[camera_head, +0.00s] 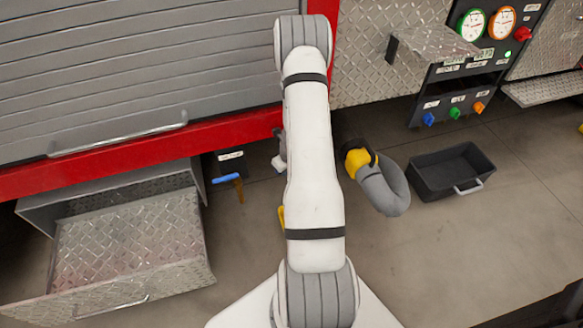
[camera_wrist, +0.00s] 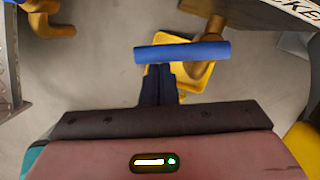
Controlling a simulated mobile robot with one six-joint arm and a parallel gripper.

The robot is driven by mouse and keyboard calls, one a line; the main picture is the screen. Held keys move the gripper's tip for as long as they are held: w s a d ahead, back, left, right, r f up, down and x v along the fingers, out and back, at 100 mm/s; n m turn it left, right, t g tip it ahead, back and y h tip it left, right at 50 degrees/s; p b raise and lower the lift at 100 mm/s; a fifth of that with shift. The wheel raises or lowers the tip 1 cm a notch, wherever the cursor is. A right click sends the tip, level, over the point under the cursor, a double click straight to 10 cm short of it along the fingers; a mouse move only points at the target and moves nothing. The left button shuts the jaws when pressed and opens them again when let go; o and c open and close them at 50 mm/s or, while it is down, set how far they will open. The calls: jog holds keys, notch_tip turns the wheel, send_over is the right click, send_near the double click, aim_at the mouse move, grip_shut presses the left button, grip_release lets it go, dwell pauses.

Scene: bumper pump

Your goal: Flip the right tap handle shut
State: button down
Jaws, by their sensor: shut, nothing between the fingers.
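The right tap has a brass body (camera_wrist: 207,55) with a long blue handle (camera_wrist: 182,52) lying across the wrist view. My gripper (camera_wrist: 158,72) is shut and empty. Its dark fingertips are just below the blue handle in the picture, left of the brass body; I cannot tell whether they touch it. In the head view my white arm hides the right tap and most of my gripper. Another tap with a blue handle (camera_head: 227,178) shows left of the arm, and a brass spout (camera_wrist: 50,20) shows at the upper left of the wrist view.
A yellow object (camera_wrist: 178,85) lies behind the handle on the floor. An open metal drawer (camera_head: 130,245) stands at the left. A grey hose (camera_head: 385,192) with a yellow end and a black bin (camera_head: 450,165) are right of my arm. Floor in front is clear.

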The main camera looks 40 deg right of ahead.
jog(key=shift+d, duration=0.1)
dwell(0.3)
jog(key=s+r+p, duration=0.2)
jog(key=s+r, duration=0.4)
jog(key=r, duration=0.3)
jog(key=shift+s, duration=0.25)
dwell(0.7)
